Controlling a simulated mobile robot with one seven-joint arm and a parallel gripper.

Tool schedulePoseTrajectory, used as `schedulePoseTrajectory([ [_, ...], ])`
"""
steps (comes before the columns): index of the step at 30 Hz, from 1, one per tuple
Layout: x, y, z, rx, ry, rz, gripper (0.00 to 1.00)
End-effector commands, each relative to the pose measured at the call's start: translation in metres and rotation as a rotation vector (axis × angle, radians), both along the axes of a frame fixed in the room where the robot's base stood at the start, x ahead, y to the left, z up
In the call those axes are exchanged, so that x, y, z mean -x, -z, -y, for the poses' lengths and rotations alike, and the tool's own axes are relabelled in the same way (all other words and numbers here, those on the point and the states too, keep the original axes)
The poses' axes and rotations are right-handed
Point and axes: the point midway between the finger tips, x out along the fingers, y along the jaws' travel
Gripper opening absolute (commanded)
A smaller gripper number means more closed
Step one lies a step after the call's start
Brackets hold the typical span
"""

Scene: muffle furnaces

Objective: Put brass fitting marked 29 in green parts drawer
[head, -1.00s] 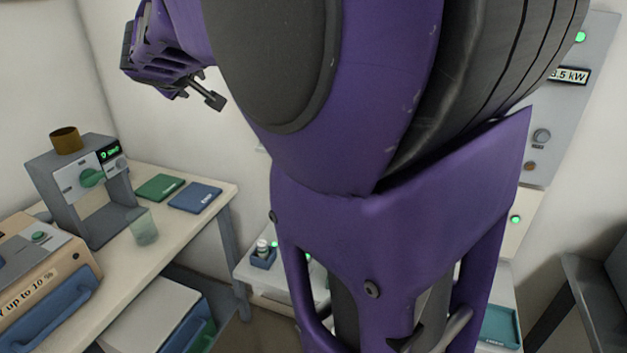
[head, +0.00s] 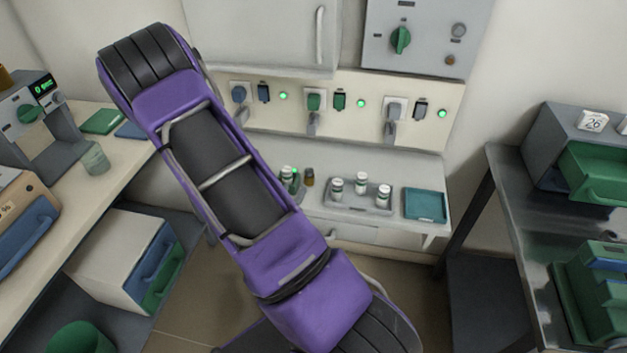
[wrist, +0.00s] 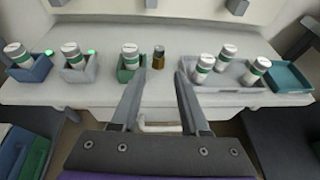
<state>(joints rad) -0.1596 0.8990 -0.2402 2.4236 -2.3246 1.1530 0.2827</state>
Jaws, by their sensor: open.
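A small brass-coloured fitting (wrist: 158,57) stands upright on the white bench, just beyond and between my fingertips in the wrist view; its marking cannot be read. It also shows in the head view (head: 309,177), right of my arm. My gripper (wrist: 160,72) is open and empty, fingers pointing at the fitting. In the head view the gripper is hidden behind my arm. A green drawer (head: 598,172) sits in the grey cabinet at right. Another green drawer (head: 161,280) is in the white cabinet at lower left. I cannot tell which is the parts drawer.
White-capped bottles stand close by: one in a green holder (wrist: 129,74) left of the fitting, several in a grey tray (wrist: 228,84) at right. A teal tray (wrist: 288,77) lies beyond. A metal table (head: 520,205) stands at right; a desk (head: 80,175) at left.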

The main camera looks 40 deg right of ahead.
Motion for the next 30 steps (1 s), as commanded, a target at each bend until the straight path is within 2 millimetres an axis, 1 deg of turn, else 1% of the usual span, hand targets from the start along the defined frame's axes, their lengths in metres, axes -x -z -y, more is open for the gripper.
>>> schedulePoseTrajectory([
  [2,0.002,0.009,0.004,-0.002,-0.008,-0.019,0.45],
  [4,-0.003,0.013,0.011,-0.001,-0.010,-0.022,0.45],
  [12,-0.037,0.035,0.054,0.000,-0.009,-0.018,0.45],
  [16,-0.051,0.045,0.073,-0.001,-0.009,-0.018,0.45],
  [21,-0.062,0.051,0.087,-0.002,-0.010,-0.018,0.45],
  [26,-0.068,0.055,0.094,-0.002,-0.010,-0.018,0.45],
  [30,-0.082,0.063,0.108,-0.001,-0.009,-0.016,0.45],
])
